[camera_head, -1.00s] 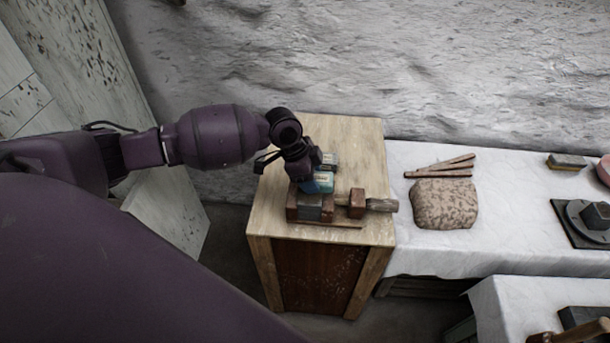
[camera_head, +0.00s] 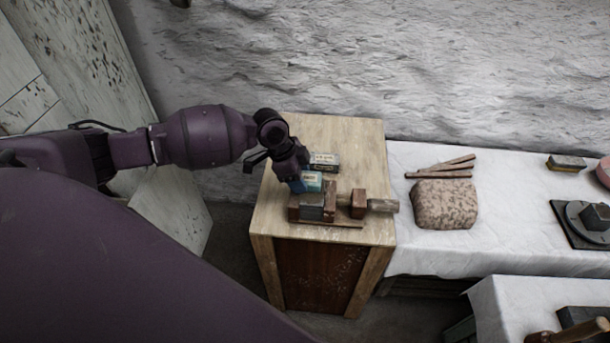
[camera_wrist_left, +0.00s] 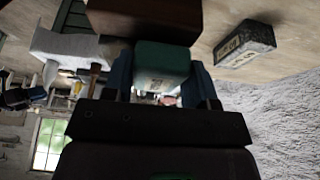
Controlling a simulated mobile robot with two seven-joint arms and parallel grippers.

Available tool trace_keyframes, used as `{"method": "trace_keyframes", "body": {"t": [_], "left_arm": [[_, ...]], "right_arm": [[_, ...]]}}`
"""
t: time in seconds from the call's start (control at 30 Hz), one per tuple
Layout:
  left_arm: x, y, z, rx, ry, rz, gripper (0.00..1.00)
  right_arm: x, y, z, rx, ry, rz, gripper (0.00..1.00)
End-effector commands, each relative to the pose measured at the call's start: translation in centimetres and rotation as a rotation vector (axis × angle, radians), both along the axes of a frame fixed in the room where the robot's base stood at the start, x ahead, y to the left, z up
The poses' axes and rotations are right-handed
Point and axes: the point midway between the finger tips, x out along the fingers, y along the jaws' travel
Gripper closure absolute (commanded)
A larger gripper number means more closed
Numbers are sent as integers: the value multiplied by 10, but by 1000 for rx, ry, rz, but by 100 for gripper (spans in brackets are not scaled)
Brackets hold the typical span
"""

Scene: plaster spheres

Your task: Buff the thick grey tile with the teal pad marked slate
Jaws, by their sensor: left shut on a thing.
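My left gripper (camera_head: 302,184) is shut on a teal pad (camera_head: 313,181). In the left wrist view the teal pad (camera_wrist_left: 162,62) sits between the blue fingers, with small lettering too blurred to read. A thick grey tile (camera_head: 311,207) sits between reddish-brown wooden blocks of a clamp (camera_head: 357,204) on the wooden cabinet. The pad is just behind and above the tile in the head view; I cannot tell whether they touch. My right gripper is not in view.
A dark grey labelled block (camera_head: 324,160) lies behind the pad on the cabinet top (camera_head: 350,135); it also shows in the left wrist view (camera_wrist_left: 243,45). To the right, a white-covered table (camera_head: 510,205) carries a speckled lump (camera_head: 445,204) and wooden sticks (camera_head: 440,168).

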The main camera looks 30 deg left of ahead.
Motion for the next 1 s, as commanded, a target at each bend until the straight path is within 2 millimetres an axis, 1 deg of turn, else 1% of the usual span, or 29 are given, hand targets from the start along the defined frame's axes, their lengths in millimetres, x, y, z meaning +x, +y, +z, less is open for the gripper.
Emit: {"method": "trace_keyframes", "body": {"t": [0.1, 0.37, 0.47, 0.73, 1.0], "left_arm": [[-3, 5, -2, 2, 4, 2, 74], [-3, 5, -3, 3, 5, 1, 74], [-2, 3, -1, 2, 4, 1, 74], [6, -12, 12, 0, 0, 0, 74], [7, -15, 13, 1, 2, 1, 74]], "right_arm": [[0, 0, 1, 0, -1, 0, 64], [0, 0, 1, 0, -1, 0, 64], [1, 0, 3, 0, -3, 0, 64], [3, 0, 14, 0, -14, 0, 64], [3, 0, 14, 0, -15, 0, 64]]}}
